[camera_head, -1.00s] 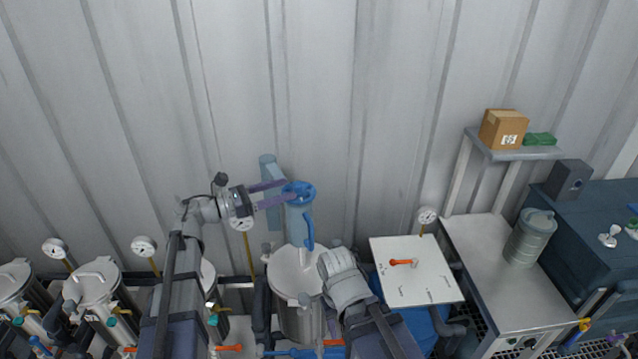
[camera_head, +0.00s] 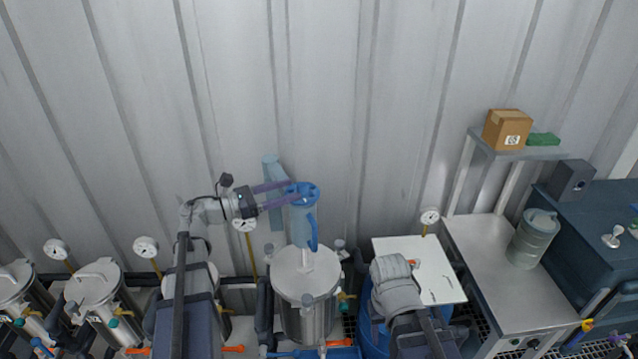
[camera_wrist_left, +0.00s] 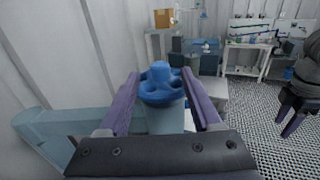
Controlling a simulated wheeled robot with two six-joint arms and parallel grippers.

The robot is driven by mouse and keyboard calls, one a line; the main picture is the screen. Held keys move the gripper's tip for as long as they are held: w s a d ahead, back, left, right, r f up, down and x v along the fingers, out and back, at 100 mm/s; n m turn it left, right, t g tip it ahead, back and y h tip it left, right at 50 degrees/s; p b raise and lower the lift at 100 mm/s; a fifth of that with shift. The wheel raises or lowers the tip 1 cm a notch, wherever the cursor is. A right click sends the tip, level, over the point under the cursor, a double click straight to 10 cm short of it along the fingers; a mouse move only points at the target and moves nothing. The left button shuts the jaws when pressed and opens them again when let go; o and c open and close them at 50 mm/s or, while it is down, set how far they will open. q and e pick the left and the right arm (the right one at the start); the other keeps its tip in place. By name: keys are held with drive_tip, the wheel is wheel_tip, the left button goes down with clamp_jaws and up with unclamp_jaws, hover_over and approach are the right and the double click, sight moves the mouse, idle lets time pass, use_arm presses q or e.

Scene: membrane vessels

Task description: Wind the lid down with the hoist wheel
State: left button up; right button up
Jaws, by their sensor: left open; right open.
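The blue hoist wheel (camera_head: 304,190) tops a blue-grey post against the wall. It also shows in the left wrist view (camera_wrist_left: 161,88). My left gripper (camera_head: 287,194) is open, with its purple fingers on either side of the wheel; I cannot tell whether they touch it. The round silver lid (camera_head: 290,278) is below the wheel, over the steel vessel (camera_head: 300,322); any gap between them is unclear. A blue handle (camera_head: 312,235) hangs above the lid. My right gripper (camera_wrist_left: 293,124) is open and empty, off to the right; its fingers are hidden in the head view.
A white panel (camera_head: 438,262) is right of the vessel, partly behind my right arm. A steel bench (camera_head: 490,262) holds a grey canister (camera_head: 533,240). A shelf above carries a cardboard box (camera_head: 507,130). Several lidded vessels (camera_head: 95,284) stand at the left. The corrugated wall is close behind the hoist.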

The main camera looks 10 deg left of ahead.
sight(313, 188)
use_arm(q)
drive_tip(key=x, duration=0.7)
drive_tip(key=shift+w+d, duration=0.25)
drive_tip(key=shift+d, duration=0.05)
clamp_jaws()
idle(0.4)
